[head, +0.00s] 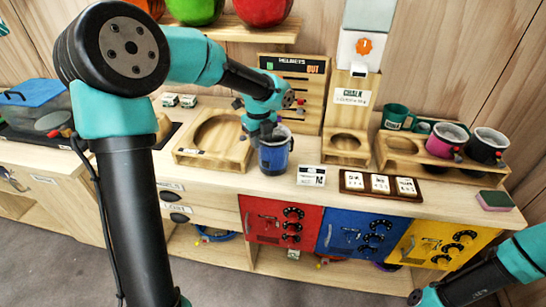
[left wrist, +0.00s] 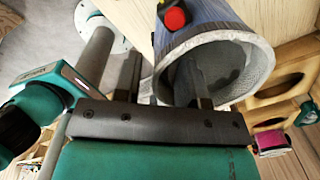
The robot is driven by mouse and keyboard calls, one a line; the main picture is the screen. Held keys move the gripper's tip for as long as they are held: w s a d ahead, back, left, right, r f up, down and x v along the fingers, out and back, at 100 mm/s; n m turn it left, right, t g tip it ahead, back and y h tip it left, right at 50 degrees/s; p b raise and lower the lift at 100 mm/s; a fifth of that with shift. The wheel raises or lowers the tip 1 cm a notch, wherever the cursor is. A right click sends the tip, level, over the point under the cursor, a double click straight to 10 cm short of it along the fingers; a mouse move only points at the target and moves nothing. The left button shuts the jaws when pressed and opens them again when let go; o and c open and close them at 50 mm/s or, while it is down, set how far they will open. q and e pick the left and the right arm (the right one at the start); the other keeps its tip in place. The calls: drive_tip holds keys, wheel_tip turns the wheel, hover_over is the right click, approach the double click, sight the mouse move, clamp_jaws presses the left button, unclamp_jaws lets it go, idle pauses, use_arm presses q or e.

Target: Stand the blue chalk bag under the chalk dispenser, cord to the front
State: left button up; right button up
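The blue chalk bag (head: 273,157) is upright at the front of the counter, left of the chalk dispenser. My left gripper (head: 262,130) is at its rim from above. In the left wrist view, one finger is outside the wall of the bag (left wrist: 232,22) and one inside its pale mouth; the gripper (left wrist: 160,78) looks closed on the rim. A red toggle (left wrist: 175,18) shows on the bag's outside; the cord is unclear. The dispenser (head: 360,50) has an orange knob; below it is a wooden stand (head: 347,131) with an empty round recess.
A small card (head: 311,175) and a dark tray of white cards (head: 348,190) lie in front of the stand. A sponge (head: 495,200) is at the right edge.

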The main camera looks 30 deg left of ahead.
use_arm(q)
wheel_tip(320, 180, down, 4)
drive_tip(key=shift+r, duration=0.15)
drive_tip(key=shift+c, duration=0.4)
clamp_jaws()
idle(0.4)
